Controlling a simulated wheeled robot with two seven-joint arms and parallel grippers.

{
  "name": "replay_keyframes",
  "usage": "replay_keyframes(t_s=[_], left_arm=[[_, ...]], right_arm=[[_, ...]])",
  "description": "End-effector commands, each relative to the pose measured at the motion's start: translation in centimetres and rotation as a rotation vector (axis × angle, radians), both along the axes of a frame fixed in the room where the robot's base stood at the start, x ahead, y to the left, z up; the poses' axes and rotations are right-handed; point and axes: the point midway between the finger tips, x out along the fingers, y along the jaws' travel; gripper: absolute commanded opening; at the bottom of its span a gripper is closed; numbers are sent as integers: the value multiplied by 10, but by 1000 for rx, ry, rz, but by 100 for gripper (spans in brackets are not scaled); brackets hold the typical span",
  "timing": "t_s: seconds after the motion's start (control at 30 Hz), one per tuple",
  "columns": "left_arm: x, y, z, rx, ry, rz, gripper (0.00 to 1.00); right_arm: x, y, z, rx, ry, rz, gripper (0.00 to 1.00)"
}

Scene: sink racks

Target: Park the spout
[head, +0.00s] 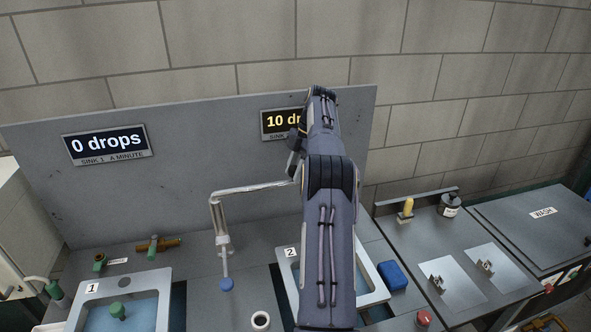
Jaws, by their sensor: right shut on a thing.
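The spout (250,189) is a pale metal pipe. It rises from the deck between the two sinks, bends, and runs right toward sink 2, where my arm hides its far end. Sink 2 (372,297) is partly behind my arm. My left gripper is not in view.
A sign (106,145) reads "0 drops" for sink 1; another sign (276,124), partly covered, starts "10 dr". Both are on the grey back panel (200,135).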

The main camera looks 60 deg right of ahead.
Motion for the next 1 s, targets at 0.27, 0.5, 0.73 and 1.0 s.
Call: replay_keyframes(t_s=[0.27, 0.5, 0.73, 1.0], left_arm=[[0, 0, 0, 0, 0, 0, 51], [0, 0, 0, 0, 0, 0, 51], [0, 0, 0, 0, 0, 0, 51], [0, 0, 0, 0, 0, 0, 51]], right_arm=[[2, 0, 2, -5, -10, 1, 52], [1, 0, 2, -3, -7, 0, 52], [2, 0, 18, -4, -9, 1, 52], [3, 1, 30, -4, -12, 4, 52]])
